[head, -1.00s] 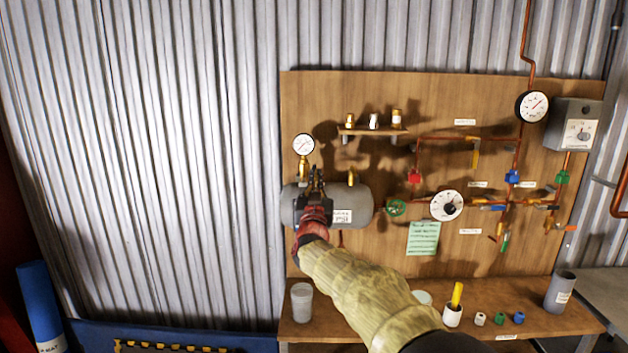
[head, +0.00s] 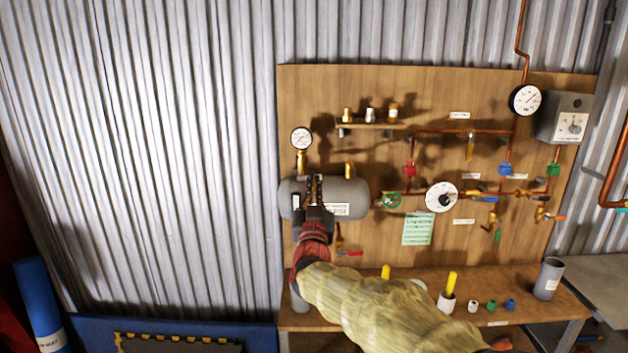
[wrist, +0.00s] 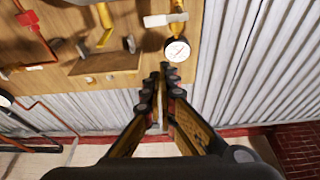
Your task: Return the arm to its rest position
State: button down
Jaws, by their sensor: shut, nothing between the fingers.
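My gripper (head: 315,186) is shut and empty in the head view, in front of the left part of a grey tank (head: 348,200) on the wooden board. My sleeved arm reaches up to it from the bottom of the picture. In the wrist view my gripper (wrist: 164,75) shows its two fingers together at the tips, with nothing between them. A small round gauge (wrist: 177,50) appears just beyond the fingertips there. The same gauge stands above the tank's left end in the head view (head: 301,138). Whether the gripper touches the tank cannot be told.
The board (head: 300,95) carries copper pipes, valves, a white dial (head: 441,197) and a small shelf (head: 372,126). A bench (head: 410,290) below holds a grey cup (head: 548,278) and small caps. A blue roll (head: 40,305) stands far left. The space before the corrugated wall (head: 150,150) is clear.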

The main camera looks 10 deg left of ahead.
jog(key=s+a+f+n+g+y, duration=0.1)
jog(key=a+f+g, duration=0.15)
jog(key=f, duration=0.35)
jog(key=s+a+f+n+g, duration=0.1)
jog(key=s+f+g, duration=0.15)
jog(key=f, duration=0.35)
jog(key=s+a+f+n+g+y, duration=0.1)
jog(key=f+g, duration=0.2)
jog(key=f, duration=0.3)
jog(key=s+d+f+g, duration=0.4)
jog(key=s+d+f, duration=0.1)
jog(key=s, duration=0.2)
jog(key=s+d+f+m+g+h, duration=0.25)
jog(key=s+d+g+h, duration=0.3)
jog(key=s+d, duration=2.3)
jog(key=s+d+r+m+t+h, duration=0.1)
jog(key=s+d+r+m, duration=0.1)
jog(key=s+d, duration=0.3)
jog(key=d+r, duration=0.1)
jog(key=d, duration=0.2)
jog(key=shift+d+r+t, duration=0.3)
jog(key=shift+d+t, duration=0.05)
